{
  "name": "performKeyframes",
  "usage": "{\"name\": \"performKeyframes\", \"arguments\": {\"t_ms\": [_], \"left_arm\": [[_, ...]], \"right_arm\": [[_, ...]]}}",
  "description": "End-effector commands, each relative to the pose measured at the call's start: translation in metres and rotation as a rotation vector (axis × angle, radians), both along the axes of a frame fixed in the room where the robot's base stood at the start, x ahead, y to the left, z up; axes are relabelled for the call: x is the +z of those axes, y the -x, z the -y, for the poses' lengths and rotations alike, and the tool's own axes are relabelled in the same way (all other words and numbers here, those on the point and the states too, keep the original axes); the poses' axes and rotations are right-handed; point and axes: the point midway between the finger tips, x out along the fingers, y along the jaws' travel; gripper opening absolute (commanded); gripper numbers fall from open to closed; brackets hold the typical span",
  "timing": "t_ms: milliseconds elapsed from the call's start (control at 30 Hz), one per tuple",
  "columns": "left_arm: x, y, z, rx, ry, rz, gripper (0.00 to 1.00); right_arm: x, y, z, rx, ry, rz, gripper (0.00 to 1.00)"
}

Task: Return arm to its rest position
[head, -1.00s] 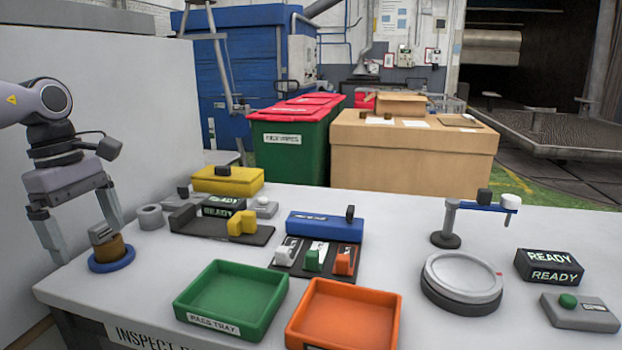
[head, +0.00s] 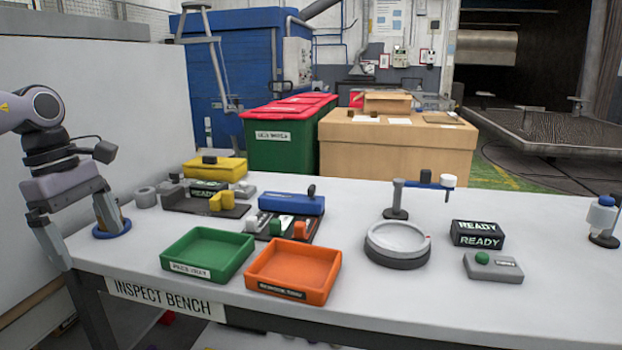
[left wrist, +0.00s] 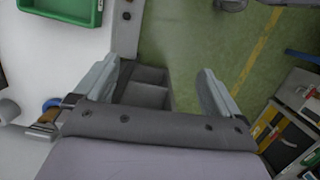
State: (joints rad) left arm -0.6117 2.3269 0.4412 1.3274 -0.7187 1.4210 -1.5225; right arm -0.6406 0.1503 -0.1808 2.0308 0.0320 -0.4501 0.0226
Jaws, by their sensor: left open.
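My left gripper (head: 88,249) hangs at the left end of the bench, fingers down. In the left wrist view it (left wrist: 158,68) is open with nothing between its fingers. The blue ring base with a brown post (head: 112,230) stands partly behind one finger; the left wrist view shows it outside the fingers. A blue swing arm (head: 428,185) with a black knob and a white tip is on a dark post, reaching right, behind the grey round turntable (head: 397,238). The swing arm is far from my gripper. My right gripper is not in view.
The bench (head: 365,305) carries a green tray (head: 208,255), an orange tray (head: 293,270), a black READY sign (head: 477,234) and a green-button box (head: 493,266). A white and blue stand (head: 603,218) is at the right edge. Floor shows beyond the bench edge.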

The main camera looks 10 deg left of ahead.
Motion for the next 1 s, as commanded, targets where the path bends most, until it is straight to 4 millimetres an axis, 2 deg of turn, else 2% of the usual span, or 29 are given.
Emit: {"name": "performKeyframes", "arguments": {"t_ms": [33, 200, 500, 767, 1000], "left_arm": [[-0.01, 0.004, -0.01, 0.072, 0.061, 0.003, 0.98], [-0.041, 0.01, -0.027, 0.308, 0.249, 0.026, 0.98], [-0.109, 0.03, -0.047, 0.871, 0.667, -0.003, 0.98], [-0.168, 0.054, -0.046, 1.404, 1.036, -0.133, 0.98], [-0.221, 0.082, -0.027, 1.905, 1.358, -0.352, 0.98]], "right_arm": [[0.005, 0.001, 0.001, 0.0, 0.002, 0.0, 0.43], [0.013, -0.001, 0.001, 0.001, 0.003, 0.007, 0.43], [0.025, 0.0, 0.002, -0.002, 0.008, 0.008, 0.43], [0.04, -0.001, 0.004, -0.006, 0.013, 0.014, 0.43], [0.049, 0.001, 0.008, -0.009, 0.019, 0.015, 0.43]]}}
